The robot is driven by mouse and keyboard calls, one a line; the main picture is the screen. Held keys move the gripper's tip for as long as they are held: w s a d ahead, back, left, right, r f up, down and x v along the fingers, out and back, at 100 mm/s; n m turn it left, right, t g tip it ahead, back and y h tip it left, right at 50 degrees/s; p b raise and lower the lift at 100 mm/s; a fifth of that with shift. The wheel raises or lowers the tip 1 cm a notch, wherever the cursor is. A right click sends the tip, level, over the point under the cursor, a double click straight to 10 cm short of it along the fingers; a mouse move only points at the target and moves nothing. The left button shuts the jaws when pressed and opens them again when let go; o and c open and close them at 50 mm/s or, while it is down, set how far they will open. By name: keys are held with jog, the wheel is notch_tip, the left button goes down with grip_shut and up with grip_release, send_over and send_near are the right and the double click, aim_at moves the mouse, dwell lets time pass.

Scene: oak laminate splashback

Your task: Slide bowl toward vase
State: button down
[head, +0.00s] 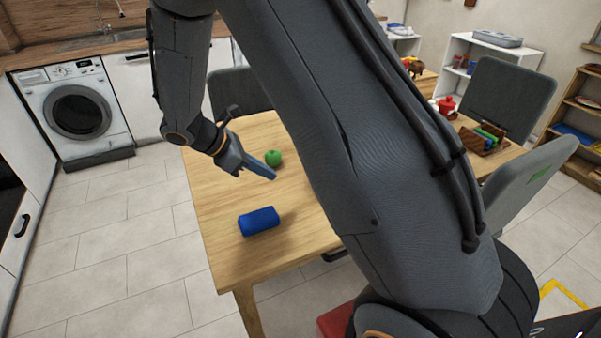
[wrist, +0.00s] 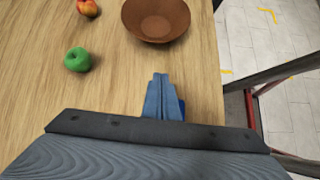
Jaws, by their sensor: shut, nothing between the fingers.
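A brown bowl (wrist: 157,22) sits on the wooden table near its right edge in the wrist view, at the top of the picture. My arm seems to hide it in the head view. My gripper (head: 273,177) is shut and empty over the table; its blue fingers also show in the wrist view (wrist: 160,78), pointing toward the bowl with a gap between. I cannot make out a vase in either view; my arm covers much of the table in the head view.
A green apple (head: 273,158) lies beyond my gripper, and a red-yellow fruit (wrist: 88,8) lies left of the bowl. A blue block (head: 259,221) lies nearer the table's front edge. Chairs stand around the table. A red lidded pot (head: 446,104) and a brown rack (head: 484,140) are at the right.

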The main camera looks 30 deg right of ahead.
jog(key=shift+n+h, duration=0.3)
jog(key=shift+n, duration=0.2)
jog(key=p+x, duration=0.1)
jog(key=x, duration=0.2)
jog(key=w+p+x, duration=0.1)
jog(key=x, duration=0.2)
jog(key=p+x, duration=0.1)
jog(key=x, duration=0.3)
jog(key=shift+w, duration=0.2)
jog(key=shift+d+r+p, duration=0.1)
jog(key=shift+d+p, duration=0.5)
jog(key=shift+d, duration=1.25)
